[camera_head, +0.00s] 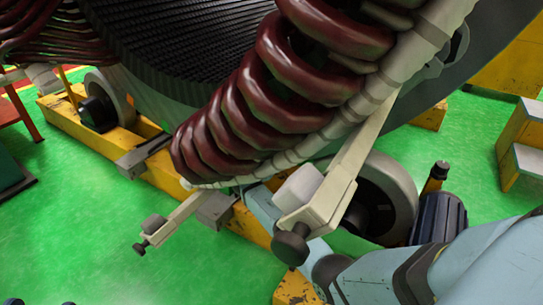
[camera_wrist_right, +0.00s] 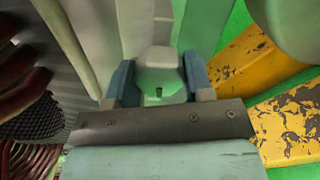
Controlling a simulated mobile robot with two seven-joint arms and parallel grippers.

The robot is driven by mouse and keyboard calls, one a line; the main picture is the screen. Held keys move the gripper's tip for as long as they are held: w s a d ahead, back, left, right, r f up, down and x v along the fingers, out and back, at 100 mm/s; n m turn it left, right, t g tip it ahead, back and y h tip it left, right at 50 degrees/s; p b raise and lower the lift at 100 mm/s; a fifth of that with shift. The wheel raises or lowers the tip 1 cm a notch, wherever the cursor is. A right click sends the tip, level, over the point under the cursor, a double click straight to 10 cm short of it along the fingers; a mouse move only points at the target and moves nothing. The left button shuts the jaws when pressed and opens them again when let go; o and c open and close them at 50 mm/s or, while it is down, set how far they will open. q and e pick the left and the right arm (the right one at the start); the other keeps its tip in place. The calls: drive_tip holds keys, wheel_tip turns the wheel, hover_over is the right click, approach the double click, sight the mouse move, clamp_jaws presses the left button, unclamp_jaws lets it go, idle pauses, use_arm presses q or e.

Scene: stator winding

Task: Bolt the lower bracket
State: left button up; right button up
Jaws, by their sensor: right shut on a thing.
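A pale bracket bar (camera_head: 340,182) with a white block (camera_head: 298,190) and a dark knob (camera_head: 290,247) stands out from the stator's coil ring in the head view. A second pale bracket (camera_head: 185,212) with a grey block and a small dark knob reaches out lower left. My right arm comes in from the lower right, and its blue gripper part (camera_head: 265,208) passes behind the nearer bracket; its fingertips are hard to make out there. In the right wrist view my right gripper (camera_wrist_right: 160,78) is shut on a pale faceted bolt (camera_wrist_right: 160,70).
The stator with dark red coils (camera_head: 290,70) fills the top. It rests over a yellow frame (camera_head: 150,165) with grey rollers (camera_head: 380,200). Yellow beams (camera_wrist_right: 285,115) lie close on the right in the wrist view. Green floor (camera_head: 80,230) is clear at lower left.

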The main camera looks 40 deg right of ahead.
drive_tip(key=m, duration=0.4)
drive_tip(key=shift+m, duration=0.3)
drive_tip(key=m, duration=0.4)
drive_tip(key=shift+m, duration=0.3)
drive_tip(key=m, duration=0.4)
drive_tip(key=shift+r, duration=0.1)
drive_tip(key=shift+m, duration=1.9)
drive_tip(key=o, duration=0.9)
drive_tip(key=shift+d, duration=0.1)
